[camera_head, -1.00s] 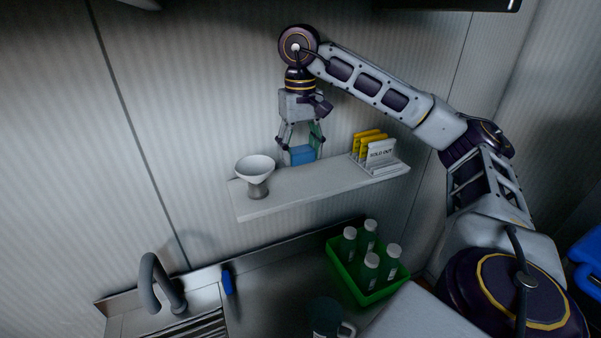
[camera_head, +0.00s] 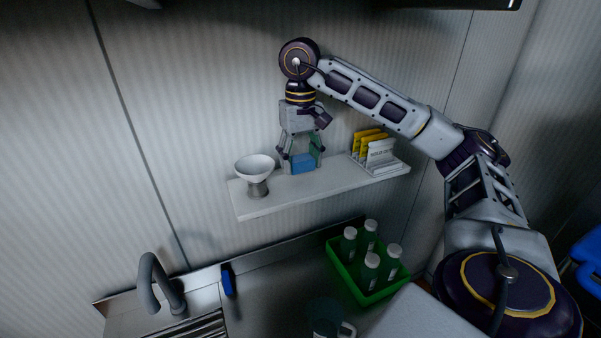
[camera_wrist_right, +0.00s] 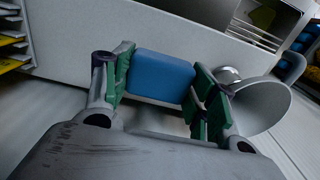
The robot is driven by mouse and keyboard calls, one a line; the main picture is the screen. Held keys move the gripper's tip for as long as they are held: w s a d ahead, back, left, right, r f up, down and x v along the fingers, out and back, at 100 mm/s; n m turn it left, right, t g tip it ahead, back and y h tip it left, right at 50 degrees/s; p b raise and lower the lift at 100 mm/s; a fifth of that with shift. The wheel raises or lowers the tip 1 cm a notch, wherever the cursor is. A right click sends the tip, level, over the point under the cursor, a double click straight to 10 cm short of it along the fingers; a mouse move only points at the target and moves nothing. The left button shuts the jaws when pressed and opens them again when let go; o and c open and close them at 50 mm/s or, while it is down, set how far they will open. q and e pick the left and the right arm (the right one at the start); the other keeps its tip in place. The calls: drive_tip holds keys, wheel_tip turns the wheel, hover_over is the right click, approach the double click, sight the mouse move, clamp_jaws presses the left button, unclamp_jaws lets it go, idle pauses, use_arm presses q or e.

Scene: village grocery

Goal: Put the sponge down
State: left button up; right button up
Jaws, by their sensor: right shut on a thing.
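The blue sponge (camera_head: 303,165) is between the fingers of my right gripper (camera_head: 301,161), at the white wall shelf (camera_head: 300,190). In the right wrist view the sponge (camera_wrist_right: 161,77) sits between the green finger pads, and the right gripper (camera_wrist_right: 160,90) is shut on it. The sponge is at or just above the shelf top; I cannot tell whether it touches. My left gripper is not in view.
A white bowl on a grey foot (camera_head: 256,168) stands left of the sponge. A sign holder (camera_head: 382,156) with yellow cards is at the shelf's right end. Below are a green crate (camera_head: 341,266) with several bottles, a faucet (camera_head: 149,278) and a blue-handled item (camera_head: 228,280).

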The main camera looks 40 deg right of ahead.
sight(301, 171)
drive_tip(key=shift+f, duration=0.15)
drive_tip(key=shift+f+b, duration=0.4)
drive_tip(key=shift+f, duration=0.25)
drive_tip(key=shift+f+b, duration=0.3)
drive_tip(key=shift+f, duration=0.9)
drive_tip(key=shift+f, duration=0.15)
drive_tip(key=o, duration=0.9)
drive_tip(key=shift+r, duration=0.2)
